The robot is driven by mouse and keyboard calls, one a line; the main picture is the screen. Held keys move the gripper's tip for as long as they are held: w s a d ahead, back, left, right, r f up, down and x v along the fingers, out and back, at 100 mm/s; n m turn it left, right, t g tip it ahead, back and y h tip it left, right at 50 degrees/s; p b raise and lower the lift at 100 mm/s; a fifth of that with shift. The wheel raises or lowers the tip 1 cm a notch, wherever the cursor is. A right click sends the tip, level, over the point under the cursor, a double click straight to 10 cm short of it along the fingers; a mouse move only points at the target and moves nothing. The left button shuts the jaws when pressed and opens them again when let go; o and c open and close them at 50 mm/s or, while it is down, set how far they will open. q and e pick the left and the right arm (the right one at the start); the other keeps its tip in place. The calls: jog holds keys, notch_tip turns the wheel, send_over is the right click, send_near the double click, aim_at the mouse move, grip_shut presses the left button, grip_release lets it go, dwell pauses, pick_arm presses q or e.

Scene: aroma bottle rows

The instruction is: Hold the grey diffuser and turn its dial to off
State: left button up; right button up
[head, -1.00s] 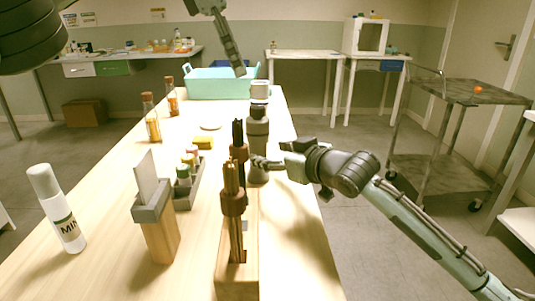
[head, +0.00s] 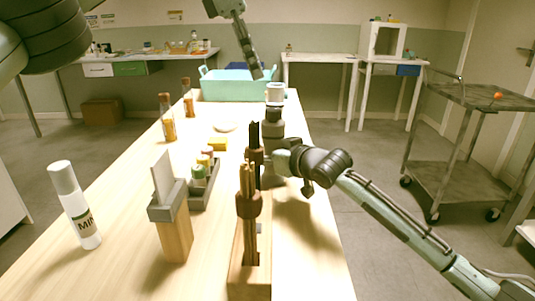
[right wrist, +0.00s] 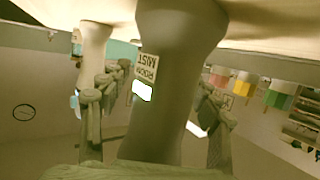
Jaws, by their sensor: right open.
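The grey diffuser (head: 273,130) stands upright toward the far right edge of the long wooden table. In the right wrist view it appears upside down, a tapered grey body (right wrist: 165,60) with a "ROOM MIST" label and a small bright white patch. I cannot make out its dial. My right gripper (right wrist: 155,120) is open, one finger on each side of the diffuser; contact cannot be told. In the head view my right gripper's fingers are mostly hidden by the diffuser and brown holder. My left gripper (head: 257,74) hangs beyond the diffuser, in front of the teal tub; its jaw opening is unclear.
A brown reed holder (head: 250,205) stands in front of the diffuser. A white-topped container (head: 275,93) is just behind it. The teal tub (head: 235,88) is at the back.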

grip_shut()
dwell(0.3)
